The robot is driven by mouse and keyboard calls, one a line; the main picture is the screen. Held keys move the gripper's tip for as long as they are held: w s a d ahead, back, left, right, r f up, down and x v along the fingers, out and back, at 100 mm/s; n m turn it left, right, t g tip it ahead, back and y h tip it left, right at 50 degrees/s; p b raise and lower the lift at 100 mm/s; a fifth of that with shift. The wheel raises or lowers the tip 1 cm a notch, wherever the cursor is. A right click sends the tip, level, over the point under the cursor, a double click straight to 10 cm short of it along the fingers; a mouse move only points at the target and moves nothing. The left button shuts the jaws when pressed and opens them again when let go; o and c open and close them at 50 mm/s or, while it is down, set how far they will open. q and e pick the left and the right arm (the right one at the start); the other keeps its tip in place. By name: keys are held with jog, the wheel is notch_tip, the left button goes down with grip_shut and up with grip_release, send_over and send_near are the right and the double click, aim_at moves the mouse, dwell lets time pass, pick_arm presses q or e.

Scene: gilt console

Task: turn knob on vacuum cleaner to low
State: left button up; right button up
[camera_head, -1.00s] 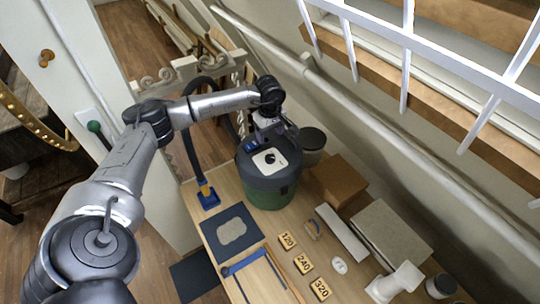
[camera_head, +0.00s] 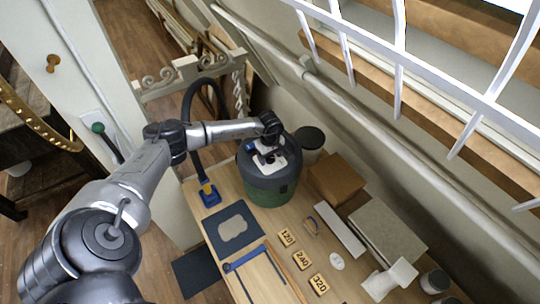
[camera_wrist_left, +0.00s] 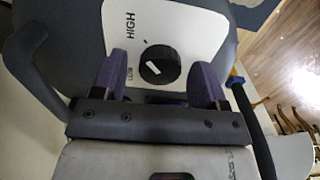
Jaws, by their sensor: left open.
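The vacuum cleaner (camera_head: 265,192), a round tub with a green body and dark grey lid, stands on the wooden bench. Its hose rises from the left. In the left wrist view, its white panel (camera_wrist_left: 185,22) carries the word HIGH and a partly hidden LOW label near my finger. The black knob (camera_wrist_left: 165,73) has a white pointer mark. My left gripper (camera_head: 267,157) is over the lid and hides the knob in the head view. In the left wrist view, its open purple fingers (camera_wrist_left: 158,80) are either side of the knob; I cannot tell whether they touch it. My right gripper is not in view.
A brown box (camera_head: 336,179), a dark-lidded canister (camera_head: 310,138) and a grey slab (camera_head: 385,230) stand right of the vacuum. A dark mat (camera_head: 213,226) lies front left. A rail runs along the wall.

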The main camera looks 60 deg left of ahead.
pick_arm(q)
jog(key=c, duration=0.9)
jog(key=shift+c, duration=0.2)
